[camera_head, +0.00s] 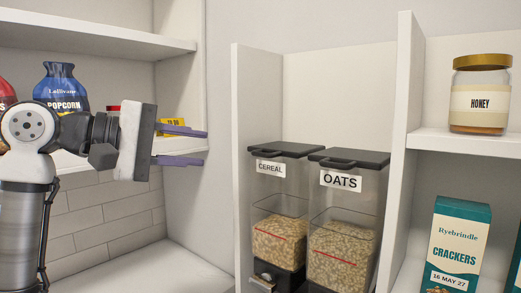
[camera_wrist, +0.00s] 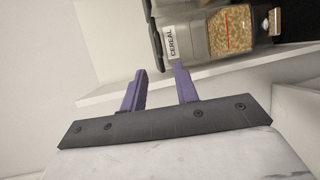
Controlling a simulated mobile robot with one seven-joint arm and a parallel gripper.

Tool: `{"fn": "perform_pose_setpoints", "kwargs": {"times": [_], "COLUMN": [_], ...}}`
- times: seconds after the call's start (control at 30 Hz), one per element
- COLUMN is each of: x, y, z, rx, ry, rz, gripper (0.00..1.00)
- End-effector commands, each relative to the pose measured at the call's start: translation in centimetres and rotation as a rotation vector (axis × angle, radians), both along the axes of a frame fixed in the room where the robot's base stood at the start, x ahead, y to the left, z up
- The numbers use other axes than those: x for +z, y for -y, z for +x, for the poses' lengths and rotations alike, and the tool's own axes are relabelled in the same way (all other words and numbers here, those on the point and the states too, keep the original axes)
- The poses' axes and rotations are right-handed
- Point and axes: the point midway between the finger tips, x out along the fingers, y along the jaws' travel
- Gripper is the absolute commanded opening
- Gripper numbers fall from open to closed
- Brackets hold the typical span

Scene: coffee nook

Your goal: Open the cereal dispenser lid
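The cereal dispenser (camera_head: 279,215) is a clear bin with a black lid (camera_head: 285,149) and a CEREAL label, standing left of the OATS dispenser. Its lid lies flat and closed, with a handle at the front. In the wrist view the cereal dispenser (camera_wrist: 215,35) appears turned on its side at the top, with the dark lid (camera_wrist: 155,30) at its left end. My gripper (camera_head: 206,147) is at the left in the head view, apart from the dispenser. Its two purple fingers (camera_wrist: 158,80) are spread with nothing between them.
The OATS dispenser (camera_head: 344,220) stands close on the right, also lidded. A white upright panel (camera_head: 256,130) borders the cereal dispenser on the left. A honey jar (camera_head: 480,95) and crackers box (camera_head: 458,245) are on shelves at right. A blue popcorn package (camera_head: 60,88) stands behind my arm.

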Motion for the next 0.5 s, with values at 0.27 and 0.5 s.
{"fn": "perform_pose_setpoints", "kwargs": {"times": [0.27,0.5], "x": [-0.5,-1.4], "y": [4.1,8.3], "z": [2.3,4.8], "rx": [-0.007,-0.006], "ry": [-0.001,-0.002], "rz": [-0.003,-0.005], "gripper": [0.3,0.3]}}
